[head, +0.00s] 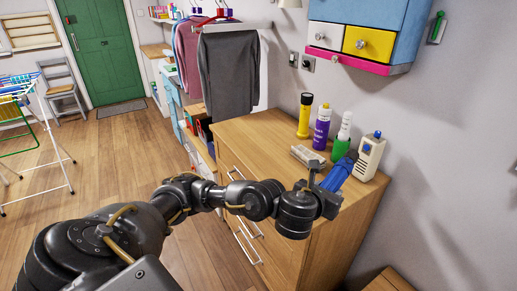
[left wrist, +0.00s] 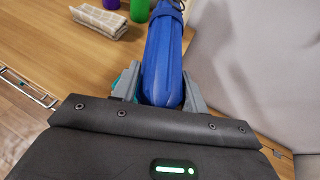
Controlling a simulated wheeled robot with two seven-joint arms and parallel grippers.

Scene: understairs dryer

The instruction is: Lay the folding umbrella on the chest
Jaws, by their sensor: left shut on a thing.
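The folding umbrella is blue and furled, and it shows in the head view (head: 338,174) and larger in the left wrist view (left wrist: 163,60). My left gripper (head: 328,190) is shut on it, with one grey finger on each side in the left wrist view (left wrist: 160,88). The umbrella is over the top of the wooden chest (head: 245,128), near its right front part. I cannot tell whether it touches the wood. My gripper hides one end of it. My right gripper is not in view.
A blue wall cabinet (head: 375,25) hangs above.

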